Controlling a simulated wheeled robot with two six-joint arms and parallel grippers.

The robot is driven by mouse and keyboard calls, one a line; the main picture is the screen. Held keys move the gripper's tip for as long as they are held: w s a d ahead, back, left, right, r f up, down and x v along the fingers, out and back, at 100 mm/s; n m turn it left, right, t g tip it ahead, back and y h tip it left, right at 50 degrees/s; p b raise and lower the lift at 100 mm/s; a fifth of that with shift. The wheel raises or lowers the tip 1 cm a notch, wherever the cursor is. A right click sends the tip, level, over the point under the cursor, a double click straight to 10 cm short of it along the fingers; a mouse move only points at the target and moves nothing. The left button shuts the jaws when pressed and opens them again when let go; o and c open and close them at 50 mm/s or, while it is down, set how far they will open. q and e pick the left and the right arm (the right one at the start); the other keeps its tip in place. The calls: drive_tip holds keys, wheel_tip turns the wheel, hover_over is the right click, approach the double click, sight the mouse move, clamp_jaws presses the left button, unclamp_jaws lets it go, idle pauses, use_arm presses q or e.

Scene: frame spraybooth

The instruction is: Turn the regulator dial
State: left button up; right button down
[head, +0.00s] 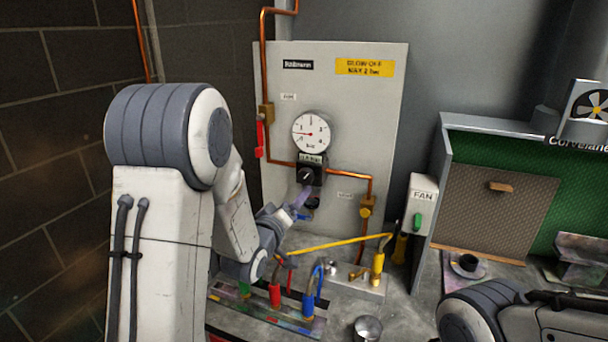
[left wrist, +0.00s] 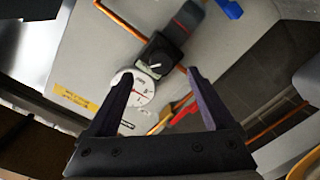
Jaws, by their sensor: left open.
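The regulator dial (head: 306,176) is a black knob with a white pointer mark on a black block, below a round white gauge (head: 311,131) on a grey panel. In the left wrist view, the dial (left wrist: 156,62) shows between the two spread dark fingers of my left gripper (left wrist: 160,73), near the tips. The jaws are open and hold nothing. Whether a finger touches the block cannot be told. My right gripper is out of view.
Copper pipes run into the block from both sides. A red lever (head: 259,138) is left of the gauge. A FAN switch box (head: 419,205) and a booth (head: 510,190) are to the right.

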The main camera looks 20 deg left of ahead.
sight(303, 178)
use_arm(q)
drive_tip(key=shift+t, duration=0.3)
drive_tip(key=w+p, duration=0.1)
drive_tip(key=w, duration=0.2)
drive_tip(key=w+p, duration=0.1)
drive_tip(key=w, duration=0.2)
drive_tip(key=w+a+r+p, duration=0.1)
drive_tip(key=w, duration=0.2)
drive_tip(key=shift+w+a+p, duration=0.1)
drive_tip(key=shift+w+p, duration=0.25)
drive_tip(key=shift+w, duration=0.4)
